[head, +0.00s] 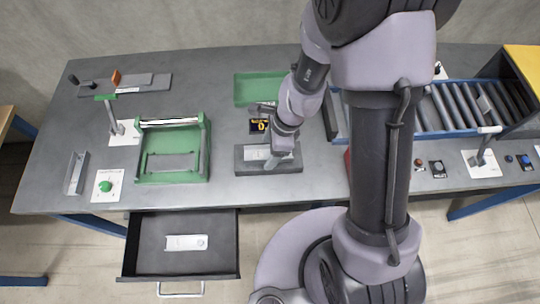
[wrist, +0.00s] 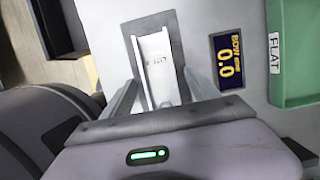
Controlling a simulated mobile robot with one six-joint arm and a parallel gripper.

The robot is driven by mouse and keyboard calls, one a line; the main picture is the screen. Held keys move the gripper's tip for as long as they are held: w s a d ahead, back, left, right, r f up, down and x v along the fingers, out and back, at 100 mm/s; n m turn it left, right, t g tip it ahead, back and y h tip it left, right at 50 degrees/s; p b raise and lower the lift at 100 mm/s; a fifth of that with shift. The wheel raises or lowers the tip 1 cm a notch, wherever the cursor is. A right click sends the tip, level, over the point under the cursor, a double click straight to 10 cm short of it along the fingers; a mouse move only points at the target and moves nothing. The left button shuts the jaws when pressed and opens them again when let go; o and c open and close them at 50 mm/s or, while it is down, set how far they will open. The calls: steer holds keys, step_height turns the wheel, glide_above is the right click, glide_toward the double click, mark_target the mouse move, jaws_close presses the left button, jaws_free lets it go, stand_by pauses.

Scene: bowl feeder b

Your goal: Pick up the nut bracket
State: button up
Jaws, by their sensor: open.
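A pale metal bracket (wrist: 154,55) with small dark lettering lies on a dark grey block; I take it for the nut bracket, but cannot confirm it. It also shows in the head view (head: 255,152), on the dark block (head: 290,168) near the bench's front edge. My gripper (wrist: 158,88) is open in the wrist view, one finger on each side of the bracket's near part. I cannot tell whether the fingers touch it. In the head view, my gripper (head: 271,158) is over the block, and my arm hides part of it.
A display reading 0.0 (wrist: 230,62) and a green tray marked FLAT (wrist: 291,85) stand close by on the right. A green fixture (head: 206,150) stands left on the bench. An open drawer (head: 135,260) holds a pale plate (head: 186,242). A roller conveyor (head: 455,108) is at right.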

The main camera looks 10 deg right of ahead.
steer(key=shift+r, duration=0.1)
jaws_close()
steer(key=shift+r, duration=0.1)
